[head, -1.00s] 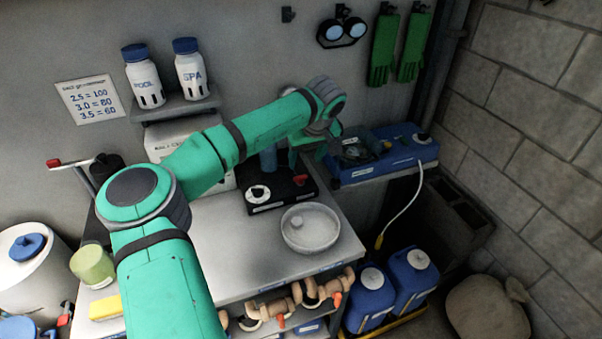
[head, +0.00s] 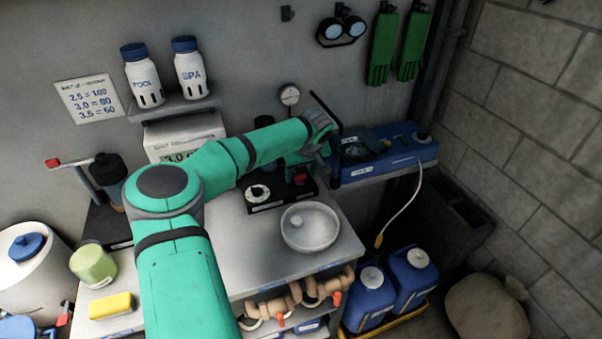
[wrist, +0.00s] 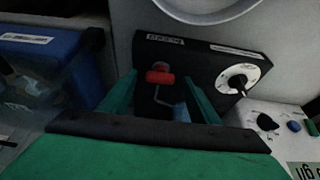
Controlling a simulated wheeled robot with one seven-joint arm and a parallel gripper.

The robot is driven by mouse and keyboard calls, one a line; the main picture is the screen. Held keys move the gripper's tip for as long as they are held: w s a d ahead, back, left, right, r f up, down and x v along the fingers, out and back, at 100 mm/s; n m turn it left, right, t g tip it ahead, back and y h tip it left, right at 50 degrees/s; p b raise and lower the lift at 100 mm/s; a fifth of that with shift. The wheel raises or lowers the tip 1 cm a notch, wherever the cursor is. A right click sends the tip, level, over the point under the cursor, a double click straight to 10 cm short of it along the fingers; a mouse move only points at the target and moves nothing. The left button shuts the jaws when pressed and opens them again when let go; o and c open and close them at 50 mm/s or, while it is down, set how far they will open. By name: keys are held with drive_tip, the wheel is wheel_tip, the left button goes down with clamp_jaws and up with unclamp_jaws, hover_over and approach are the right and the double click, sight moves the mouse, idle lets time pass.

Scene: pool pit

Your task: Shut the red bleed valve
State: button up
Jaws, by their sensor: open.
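The red bleed valve handle (head: 302,177) is at the right end of a black box (head: 282,200) on the metal bench. In the wrist view the red handle (wrist: 160,77) sits on a bent metal rod against the black box (wrist: 205,62). My gripper (wrist: 159,80) is open, with one teal finger on each side of the handle; I cannot tell if either finger touches it. In the head view my gripper (head: 305,160) is just behind the handle, over the box, and its fingers are partly hidden.
A white dial (head: 258,192) is on the box's left part. A blue case (head: 385,155) is close on the right, and a gauge (head: 290,95) is on the wall behind. The bench's front middle (head: 240,255) is bare.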

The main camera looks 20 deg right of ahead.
drive_tip(key=shift+c, duration=0.7)
drive_tip(key=c, duration=0.9)
